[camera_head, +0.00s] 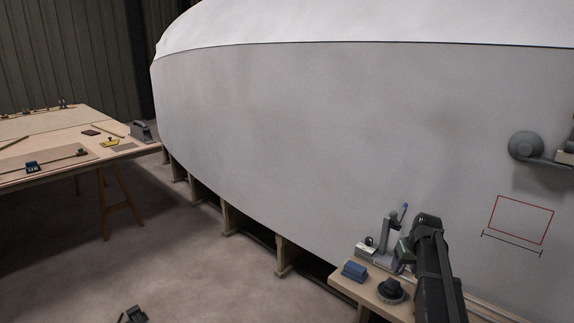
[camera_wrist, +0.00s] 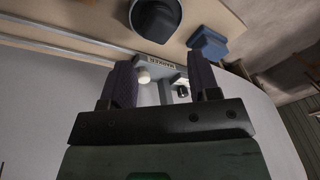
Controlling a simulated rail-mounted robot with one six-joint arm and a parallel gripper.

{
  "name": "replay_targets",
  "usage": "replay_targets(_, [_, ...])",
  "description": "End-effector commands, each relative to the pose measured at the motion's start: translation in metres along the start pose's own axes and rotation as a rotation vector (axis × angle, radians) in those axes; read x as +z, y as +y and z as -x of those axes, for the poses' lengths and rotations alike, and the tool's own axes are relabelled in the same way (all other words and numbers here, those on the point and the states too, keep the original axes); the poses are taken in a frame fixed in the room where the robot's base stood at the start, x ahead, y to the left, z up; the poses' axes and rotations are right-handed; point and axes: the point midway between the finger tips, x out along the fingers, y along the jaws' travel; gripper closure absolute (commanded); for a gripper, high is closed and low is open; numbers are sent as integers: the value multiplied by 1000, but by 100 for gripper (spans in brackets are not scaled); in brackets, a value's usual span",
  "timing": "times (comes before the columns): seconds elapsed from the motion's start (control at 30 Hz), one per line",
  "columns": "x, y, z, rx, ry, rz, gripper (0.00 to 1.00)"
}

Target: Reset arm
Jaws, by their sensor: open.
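My gripper (camera_wrist: 161,75) is open, its two dark fingers apart with nothing held between them. In the head view my gripper (camera_head: 404,252) is over the small wooden bench (camera_head: 340,283) beside the hull, partly hidden by my own wrist. I cannot tell whether the fingers touch the stand.
A blue block (camera_head: 354,271) and a dark round knobbed tool (camera_head: 391,290) sit on the bench. The large grey hull (camera_head: 300,130) carries a red rectangle (camera_head: 521,219) and a grey fitting (camera_head: 525,147). A wooden worktable (camera_head: 60,165) with tools stands left. Open floor (camera_head: 185,260) lies between.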

Motion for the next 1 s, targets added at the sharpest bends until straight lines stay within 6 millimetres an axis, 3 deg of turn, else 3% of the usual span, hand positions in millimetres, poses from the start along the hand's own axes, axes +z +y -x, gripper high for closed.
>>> replay_targets(0.03, [51,-42,3,14,-40,-36,44])
replay_targets(0.1, [99,-86,5,40,-91,-86,44])
replay_targets(0.3, [209,-175,14,108,-173,-77,44])
replay_targets(0.43, [259,-226,17,116,-188,49,44])
replay_targets(0.47, [254,-242,14,112,-189,87,44])
replay_targets(0.5, [244,-241,48,114,-188,75,44])
replay_targets(0.8, [222,-251,155,113,-187,71,44])
replay_targets(0.9, [217,-254,176,113,-187,70,44])
replay_targets(1.0, [216,-254,181,113,-187,70,44])
